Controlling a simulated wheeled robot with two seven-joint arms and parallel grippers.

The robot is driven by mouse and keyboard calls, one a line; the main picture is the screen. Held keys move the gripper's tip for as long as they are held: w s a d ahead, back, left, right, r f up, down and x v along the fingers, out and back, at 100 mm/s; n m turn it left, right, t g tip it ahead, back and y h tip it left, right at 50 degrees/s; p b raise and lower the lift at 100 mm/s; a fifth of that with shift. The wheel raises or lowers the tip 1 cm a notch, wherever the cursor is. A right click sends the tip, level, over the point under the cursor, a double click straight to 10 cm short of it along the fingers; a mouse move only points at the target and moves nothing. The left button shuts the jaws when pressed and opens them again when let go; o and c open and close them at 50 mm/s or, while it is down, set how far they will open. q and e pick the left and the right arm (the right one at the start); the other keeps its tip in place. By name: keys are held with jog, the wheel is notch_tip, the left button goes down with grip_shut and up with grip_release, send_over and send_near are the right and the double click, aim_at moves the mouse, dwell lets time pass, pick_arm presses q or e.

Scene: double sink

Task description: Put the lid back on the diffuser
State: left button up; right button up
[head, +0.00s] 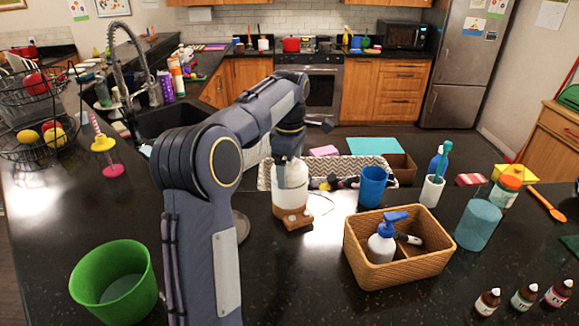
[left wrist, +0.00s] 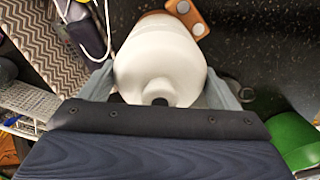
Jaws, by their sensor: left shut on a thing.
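The white diffuser lid (head: 290,175) is a bottle-shaped dome with a small dark hole in its top. It stands upright over the diffuser's wooden base (head: 296,218) on the dark counter, left of the wicker basket. My left gripper (head: 289,160) reaches down from above and is shut on the lid. In the left wrist view the lid (left wrist: 162,60) sits between both fingers (left wrist: 160,82). There a part of the wooden base (left wrist: 187,18) with round light buttons shows beyond the lid. Whether the lid touches the base cannot be told. My right gripper is not in view.
A blue cup (head: 372,187) and a wicker basket (head: 399,275) with a pump bottle (head: 382,243) stand to the right. A patterned tray (head: 264,176) lies behind. A green bucket (head: 115,284) is at front left. Small bottles (head: 523,297) stand at front right.

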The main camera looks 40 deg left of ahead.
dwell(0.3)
pick_arm(q)
jog(key=o, duration=0.9)
jog(key=shift+c, duration=0.2)
jog(key=shift+r, duration=3.5)
jog(key=shift+c, duration=0.3)
grip_shut()
jog(key=shift+f, duration=0.15)
